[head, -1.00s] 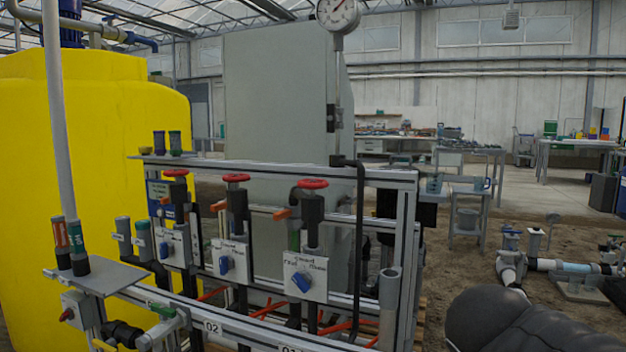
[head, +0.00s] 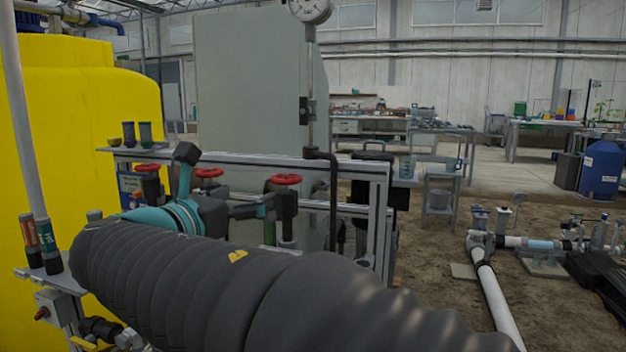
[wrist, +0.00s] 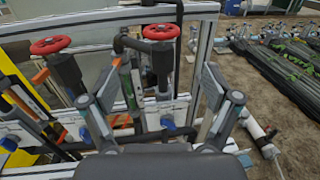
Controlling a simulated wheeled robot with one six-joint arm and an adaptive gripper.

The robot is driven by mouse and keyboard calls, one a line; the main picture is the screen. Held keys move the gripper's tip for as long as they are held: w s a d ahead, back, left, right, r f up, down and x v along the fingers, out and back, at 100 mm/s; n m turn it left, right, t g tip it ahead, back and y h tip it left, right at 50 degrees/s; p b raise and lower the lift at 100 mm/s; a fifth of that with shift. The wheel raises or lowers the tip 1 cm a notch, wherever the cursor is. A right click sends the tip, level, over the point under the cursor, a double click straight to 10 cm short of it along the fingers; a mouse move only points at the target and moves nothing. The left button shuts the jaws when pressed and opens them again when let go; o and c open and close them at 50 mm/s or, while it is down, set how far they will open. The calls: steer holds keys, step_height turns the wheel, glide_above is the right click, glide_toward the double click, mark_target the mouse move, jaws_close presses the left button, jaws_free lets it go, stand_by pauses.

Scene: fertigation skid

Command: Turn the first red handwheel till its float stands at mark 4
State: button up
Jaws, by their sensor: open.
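Three red handwheels stand in a row on the skid in the head view: left (head: 148,167), middle (head: 209,172) and right (head: 286,179). The frames do not mark which is first. In the wrist view, two red handwheels, one on the left (wrist: 50,45) and one near the centre (wrist: 161,31), stand on dark valve bodies beyond the fingers. My gripper (wrist: 157,80) is open and empty, its fingers apart below the central wheel and touching neither wheel. In the head view my arm hides the valve panels. A green tube (wrist: 125,80) shows, but no float or mark is readable.
A black bent pipe (head: 333,195) rises right of the right wheel, below a round gauge (head: 310,9). The grey metal frame (head: 375,200) surrounds the valves. A yellow tank (head: 80,130) stands left. White pipes (head: 495,300) lie on the ground at right.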

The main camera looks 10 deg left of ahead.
mark_target(286, 176)
steer(key=x, duration=1.3)
steer(key=shift+d+f, duration=0.1)
steer(key=shift+d, duration=0.05)
steer(key=c, duration=1.1)
steer(key=shift+c, duration=0.3)
